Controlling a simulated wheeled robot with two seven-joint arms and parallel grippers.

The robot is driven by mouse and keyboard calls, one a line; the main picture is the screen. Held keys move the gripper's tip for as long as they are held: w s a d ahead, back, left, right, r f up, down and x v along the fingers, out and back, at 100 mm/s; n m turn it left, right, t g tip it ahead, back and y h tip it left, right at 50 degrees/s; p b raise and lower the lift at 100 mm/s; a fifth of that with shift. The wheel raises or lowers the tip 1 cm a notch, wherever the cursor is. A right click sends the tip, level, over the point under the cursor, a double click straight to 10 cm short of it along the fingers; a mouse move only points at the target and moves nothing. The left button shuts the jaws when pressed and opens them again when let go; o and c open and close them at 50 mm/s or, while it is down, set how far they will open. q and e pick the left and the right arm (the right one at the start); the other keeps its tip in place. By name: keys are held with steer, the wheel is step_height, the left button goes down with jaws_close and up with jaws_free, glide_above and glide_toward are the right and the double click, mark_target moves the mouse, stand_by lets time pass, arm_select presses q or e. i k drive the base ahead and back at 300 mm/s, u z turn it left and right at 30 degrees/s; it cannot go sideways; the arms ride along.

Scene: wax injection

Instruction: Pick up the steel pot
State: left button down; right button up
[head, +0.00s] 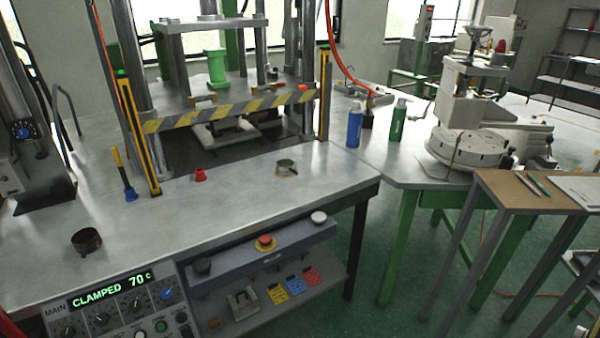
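Neither of my grippers shows in the head view.
A red cup-like piece (200,175) and a blue-based brush-like tool (130,190) stand left of the steel pot. A striped barrier (230,109) crosses the press front. Blue (354,126) and green (398,120) bottles stand behind right. The bench middle is clear.

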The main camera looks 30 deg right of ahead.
mark_target(289, 170)
steer(key=z, duration=2.05)
steer(key=i, duration=2)
steer(key=u, duration=2.45)
